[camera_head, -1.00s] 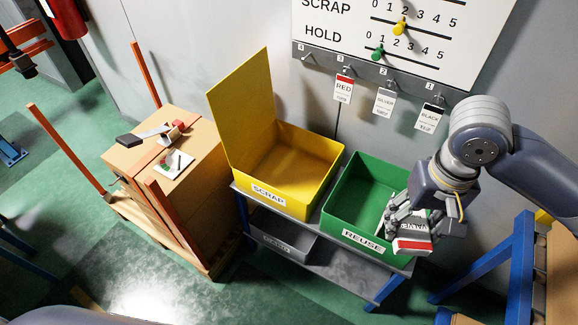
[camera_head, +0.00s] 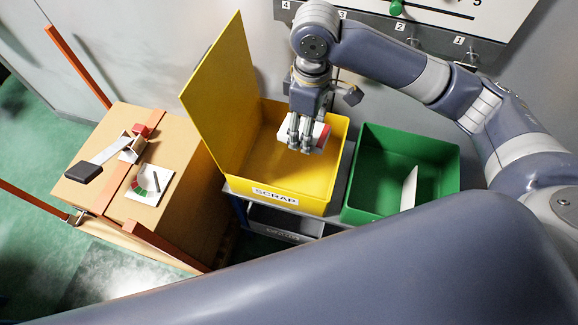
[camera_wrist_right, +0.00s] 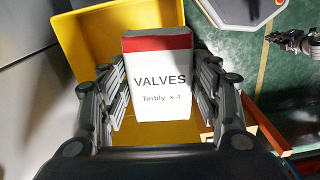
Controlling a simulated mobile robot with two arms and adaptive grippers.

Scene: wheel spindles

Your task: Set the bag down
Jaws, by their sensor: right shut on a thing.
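A white bag with a red top band, printed "VALVES Torbly x 4", fills the middle of the right wrist view (camera_wrist_right: 158,88). In the head view the bag (camera_head: 318,131) is partly hidden by the fingers. My right gripper (camera_head: 306,143) is shut on it, with fingers along both sides. It holds the bag over the yellow SCRAP bin (camera_head: 333,180), towards its back right part. The wrist view shows the yellow bin (camera_wrist_right: 85,40) behind the bag. I cannot tell how high above the bin floor it is.
The green bin (camera_head: 352,205) stands right of the yellow one, with a white flat thing (camera_head: 409,188) inside. The yellow lid (camera_head: 222,90) stands up at the left. A cardboard box (camera_head: 190,150) with small items stands further left. The wall board is behind.

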